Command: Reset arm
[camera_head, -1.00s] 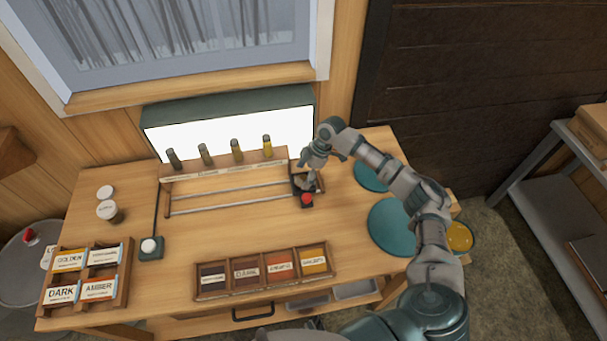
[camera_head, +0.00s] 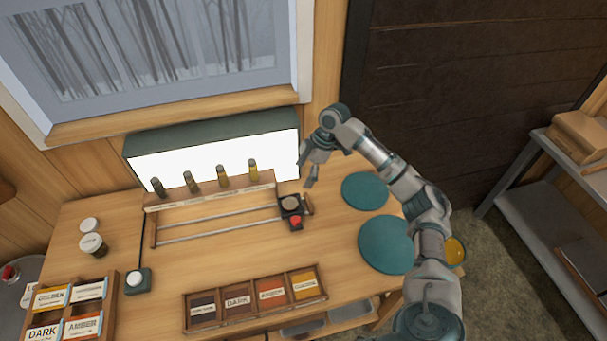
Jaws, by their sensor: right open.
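My right arm comes in from the lower right and bends over the table's right side. My right gripper (camera_head: 310,172) is open and empty. In the picture it shows just above and right of a small black device (camera_head: 290,207) with a red button (camera_head: 296,223), apart from it. My left gripper is not in view.
A wooden rack (camera_head: 212,190) with several sample vials stands before a lit panel (camera_head: 220,158). A labelled wooden tray (camera_head: 255,315) sits at the front. Two teal round mats (camera_head: 365,191) lie to the right. A white-button box (camera_head: 138,281) and jars (camera_head: 93,245) are at the left.

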